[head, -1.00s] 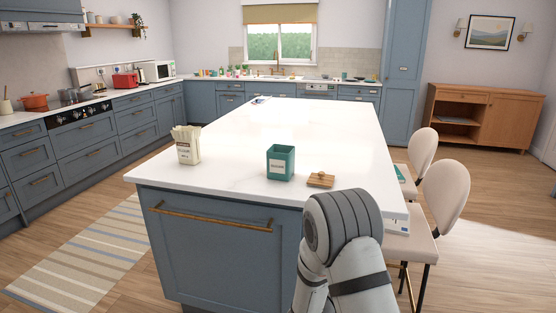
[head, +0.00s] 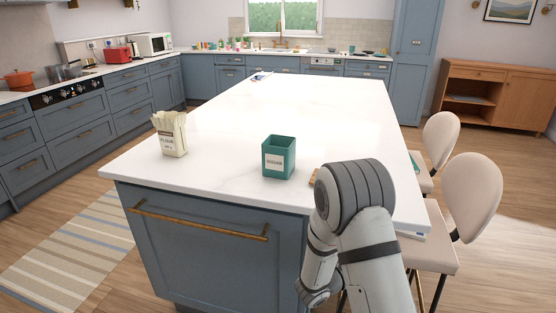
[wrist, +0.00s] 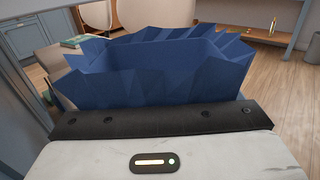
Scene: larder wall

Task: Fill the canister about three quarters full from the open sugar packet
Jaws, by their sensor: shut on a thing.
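The canister (head: 278,157) is a square teal box with a white label, upright and open near the front edge of the island. Its inner walls show dark green at the top; its bottom is hidden. A wooden lid (head: 313,179) lies to its right, mostly behind my arm. In the wrist view, a blue open packet (wrist: 150,80) with a jagged, torn rim stands right before my gripper (wrist: 155,118), which is shut on it. No label or contents of the packet show. The head view does not show the packet or my gripper.
An open flour packet (head: 171,135) stands on the white island top (head: 225,120), left of the canister. Two cream chairs (head: 472,195) stand along the right side. A striped rug (head: 70,250) lies at left.

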